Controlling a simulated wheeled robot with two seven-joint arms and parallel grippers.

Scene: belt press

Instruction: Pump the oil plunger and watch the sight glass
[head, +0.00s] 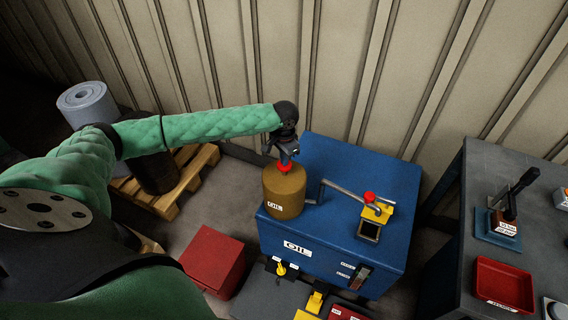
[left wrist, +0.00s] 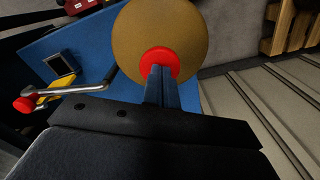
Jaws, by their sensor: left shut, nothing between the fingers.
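The oil plunger shows as a red knob (head: 284,167) on top of a tan cylinder (head: 284,194) labelled OIL, which stands on a blue cabinet (head: 335,170). My left gripper (head: 285,156) is shut and empty, pointing down with its fingertips at the red knob. In the left wrist view the closed blue fingers (left wrist: 160,72) overlap the knob (left wrist: 158,62); I cannot tell whether they touch it. A dark upright fitting (head: 361,276) with small labels is on the cabinet front; I cannot tell if it is the sight glass, nor any oil level. My right gripper is out of view.
A metal crank arm (head: 345,191) with a red knob and yellow bracket lies beside the cylinder on the cabinet. A red box (head: 213,258) stands on the floor. A grey table (head: 490,165) with a red tray (head: 503,286) is at right. A ribbed wall is behind.

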